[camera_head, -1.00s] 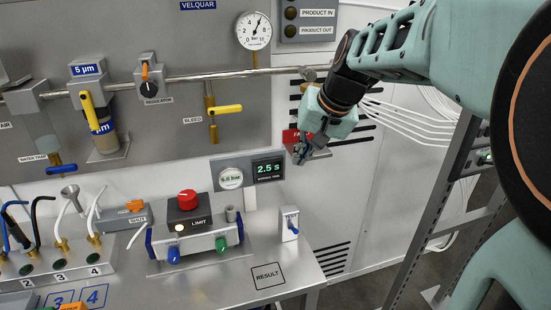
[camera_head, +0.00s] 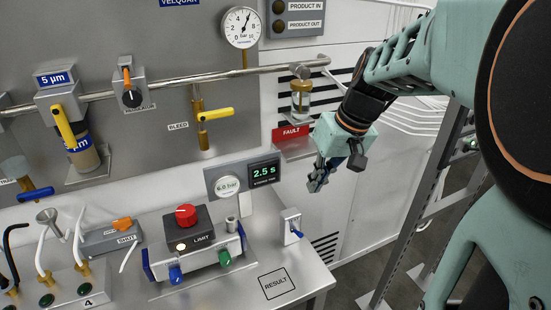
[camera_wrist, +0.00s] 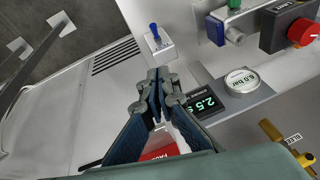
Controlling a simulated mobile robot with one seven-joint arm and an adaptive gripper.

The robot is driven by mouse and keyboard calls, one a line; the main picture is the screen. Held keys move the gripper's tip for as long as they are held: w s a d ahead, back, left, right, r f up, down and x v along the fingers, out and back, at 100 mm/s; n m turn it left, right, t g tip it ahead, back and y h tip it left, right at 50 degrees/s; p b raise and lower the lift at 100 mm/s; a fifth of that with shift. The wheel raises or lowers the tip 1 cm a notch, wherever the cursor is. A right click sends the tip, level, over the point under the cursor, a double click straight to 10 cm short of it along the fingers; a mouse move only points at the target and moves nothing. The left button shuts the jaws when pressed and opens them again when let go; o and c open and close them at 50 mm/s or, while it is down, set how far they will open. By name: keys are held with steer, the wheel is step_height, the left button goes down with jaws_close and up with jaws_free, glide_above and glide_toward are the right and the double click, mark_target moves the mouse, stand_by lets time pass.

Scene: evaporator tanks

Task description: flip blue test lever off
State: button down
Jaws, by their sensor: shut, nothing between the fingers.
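A small blue lever (camera_head: 297,233) sits on the front of a small light grey box (camera_head: 287,220) at the right end of the bench. In the head view it points down and outward. The blue lever also shows in the wrist view (camera_wrist: 155,31), beyond my fingertips. My gripper (camera_head: 318,182) is shut and empty. It hangs in the air above and to the right of the box, apart from the lever. In the wrist view the gripper (camera_wrist: 158,91) has its fingertips together, pointing towards the box.
Left of the box stands a fixture with a red knob (camera_head: 186,215), a blue fitting (camera_head: 175,274) and a green fitting (camera_head: 224,257). A timer display (camera_head: 264,172) and a red FAULT label (camera_head: 290,133) are behind. The RESULT square (camera_head: 277,284) on the bench is bare.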

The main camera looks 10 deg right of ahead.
mark_target(296, 216)
steer(key=shift+f, duration=0.15)
steer(key=x, duration=1)
steer(key=shift+f, duration=0.2)
steer(key=shift+s+f, duration=0.75)
steer(key=shift+f, duration=0.2)
steer(key=shift+s+f, duration=0.25)
steer(key=shift+f, duration=0.25)
steer(key=shift+f+b, duration=0.2)
steer(key=shift+b, duration=0.75)
